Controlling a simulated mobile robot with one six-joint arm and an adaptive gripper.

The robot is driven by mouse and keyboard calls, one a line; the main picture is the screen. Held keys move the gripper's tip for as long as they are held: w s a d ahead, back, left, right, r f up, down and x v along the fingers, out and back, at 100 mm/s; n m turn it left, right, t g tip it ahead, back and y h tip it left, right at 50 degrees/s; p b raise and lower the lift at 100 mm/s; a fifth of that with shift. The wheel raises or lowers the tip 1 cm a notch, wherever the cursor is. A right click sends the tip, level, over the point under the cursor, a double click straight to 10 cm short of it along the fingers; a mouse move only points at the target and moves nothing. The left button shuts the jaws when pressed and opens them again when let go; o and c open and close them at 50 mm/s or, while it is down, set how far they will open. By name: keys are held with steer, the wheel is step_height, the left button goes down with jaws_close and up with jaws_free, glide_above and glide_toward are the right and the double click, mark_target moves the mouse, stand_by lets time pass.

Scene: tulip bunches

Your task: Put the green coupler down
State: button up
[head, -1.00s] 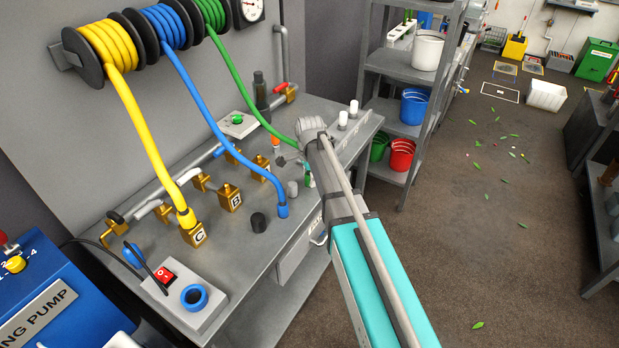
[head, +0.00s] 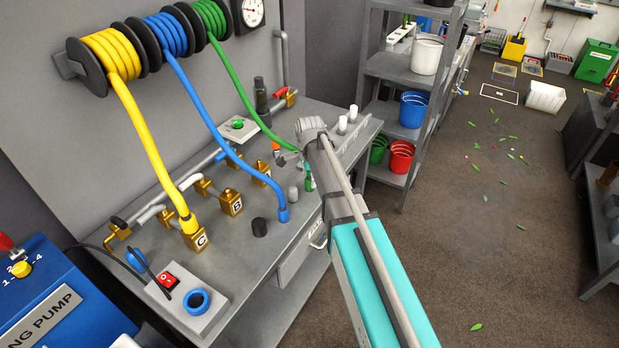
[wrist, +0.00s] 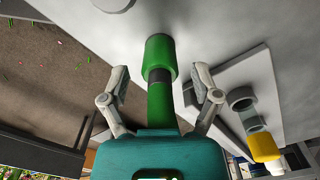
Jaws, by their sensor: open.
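The green coupler (wrist: 159,53) shows in the wrist view as a short, wide green cylinder with a dark ring behind it, on the end of the green hose (wrist: 160,105). Its far end is at or close to the grey surface; I cannot tell whether it touches. My gripper (wrist: 161,80) is open, with one finger on each side of the dark ring and hose and a clear gap on both sides.
The grey bench (head: 262,268) holds the yellow hose (head: 145,145) on the brass block marked C (head: 196,238), the blue hose (head: 215,115), other brass fittings and a dark cap (head: 259,227). White cylinders (head: 343,124) stand at its right edge. A shelf (head: 395,68) with buckets is behind.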

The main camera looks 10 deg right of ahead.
steer(key=shift+r+p, duration=4.8)
steer(key=shift+r, duration=0.3)
steer(key=s+d+n, duration=0.4)
steer(key=s+n, duration=0.3)
steer(key=s, duration=0.3)
steer(key=s+d+n, duration=0.3)
steer(key=s+n, duration=0.4)
steer(key=s, duration=0.3)
steer(key=shift+s+d+n, duration=0.35)
steer(key=shift+s+n, duration=0.05)
steer(key=shift+o, duration=0.4)
steer(key=shift+w, duration=0.15)
